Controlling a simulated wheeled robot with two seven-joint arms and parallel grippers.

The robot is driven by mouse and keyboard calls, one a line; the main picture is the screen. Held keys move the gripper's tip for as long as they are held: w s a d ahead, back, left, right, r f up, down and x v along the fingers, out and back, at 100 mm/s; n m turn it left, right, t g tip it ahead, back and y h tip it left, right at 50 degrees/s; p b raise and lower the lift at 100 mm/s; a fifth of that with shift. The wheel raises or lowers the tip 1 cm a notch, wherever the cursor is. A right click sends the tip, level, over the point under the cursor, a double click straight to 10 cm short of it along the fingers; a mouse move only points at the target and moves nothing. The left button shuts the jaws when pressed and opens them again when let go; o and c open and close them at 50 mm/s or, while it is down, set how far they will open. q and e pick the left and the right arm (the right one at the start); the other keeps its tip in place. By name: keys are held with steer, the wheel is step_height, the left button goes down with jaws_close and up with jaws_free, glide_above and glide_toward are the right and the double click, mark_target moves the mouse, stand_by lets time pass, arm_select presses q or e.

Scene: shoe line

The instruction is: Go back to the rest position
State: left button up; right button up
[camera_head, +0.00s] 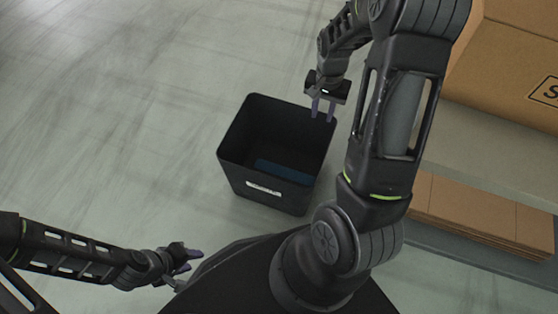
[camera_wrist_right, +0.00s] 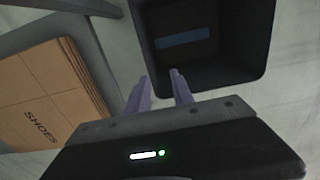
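My right gripper (camera_head: 323,108) is over the far right rim of a black bin (camera_head: 262,197) in the head view. Its two purple fingers are apart with nothing between them. In the right wrist view my right gripper (camera_wrist_right: 160,88) is also open and empty, with the bin (camera_wrist_right: 225,80) just beyond the fingertips. My left gripper (camera_head: 190,262) is low at the left of the head view, beside my base. Its purple fingers look apart and I see nothing between them.
A blue flat item (camera_head: 285,172) lies inside the bin. A cardboard box (camera_head: 505,70) stands on a grey shelf (camera_head: 480,150) at the right. Flat brown cartons (camera_head: 485,215) lie on a lower level. The floor at the left is clear.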

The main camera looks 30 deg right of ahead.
stand_by(0.7)
steer(key=w+a+f+n+t, duration=0.45)
steer(key=a+f, duration=0.35)
steer(key=a, duration=0.5)
steer(key=s+a+f+n+g+y, duration=0.2)
steer(key=s+a+f, duration=0.2)
steer(key=s+a, duration=0.5)
steer(key=s+a+f+n+g+y, duration=0.2)
steer(key=s+a+f+n, duration=0.3)
steer(key=a, duration=0.8)
step_height(320, 180, up, 25)
steer(key=s+a+m+p, duration=0.1)
steer(key=m+p, duration=0.1)
steer(key=p, duration=2.1)
steer(key=shift+s+a+p, duration=0.15)
steer(key=shift+s+p, duration=0.25)
steer(key=shift+f, duration=0.15)
